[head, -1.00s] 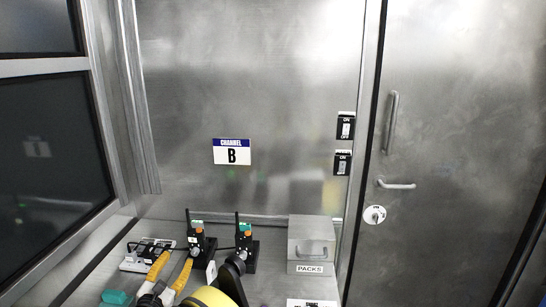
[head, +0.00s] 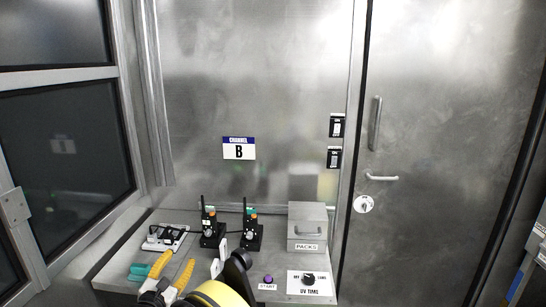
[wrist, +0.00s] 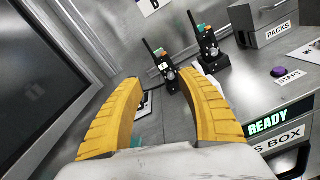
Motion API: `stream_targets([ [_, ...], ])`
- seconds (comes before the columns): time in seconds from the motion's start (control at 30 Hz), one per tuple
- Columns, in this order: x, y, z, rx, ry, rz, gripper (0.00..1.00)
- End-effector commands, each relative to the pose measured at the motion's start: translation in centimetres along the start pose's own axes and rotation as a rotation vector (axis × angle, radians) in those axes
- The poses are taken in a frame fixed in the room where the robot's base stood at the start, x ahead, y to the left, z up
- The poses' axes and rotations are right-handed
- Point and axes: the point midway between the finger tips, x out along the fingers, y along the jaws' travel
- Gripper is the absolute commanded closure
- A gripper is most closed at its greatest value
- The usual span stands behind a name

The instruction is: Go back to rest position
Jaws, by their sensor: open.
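My gripper (head: 172,270) shows at the bottom of the head view, over the left part of the metal counter (head: 140,222). Its two yellow fingers also fill the middle of the wrist view (wrist: 160,82). They are spread apart with nothing between them. The fingers point toward the back wall, in front of two black radios, the left one (head: 211,232) and the right one (head: 252,234), which stand upright in their stands.
A power strip (head: 164,236) and a teal object (head: 139,271) lie at the counter's left. A metal PACKS box (head: 307,220), a purple START button (head: 268,279) and a UV TIME dial (head: 309,279) are at right. A lit READY display (wrist: 268,122) shows below. Glass stands at left.

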Motion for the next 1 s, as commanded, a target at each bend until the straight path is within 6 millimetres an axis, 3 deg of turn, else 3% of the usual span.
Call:
stream_targets([
  [0.37,3.9,-7.6,6.6,0.289,0.104,-0.174,0.55],
  [0.57,4.5,-15.2,11.9,0.561,0.163,-0.335,0.55],
  [0.77,1.4,-25.9,17.3,0.967,0.195,-0.563,0.55],
  [1.0,-6.9,-36.7,20.4,1.481,0.160,-0.830,0.55],
])
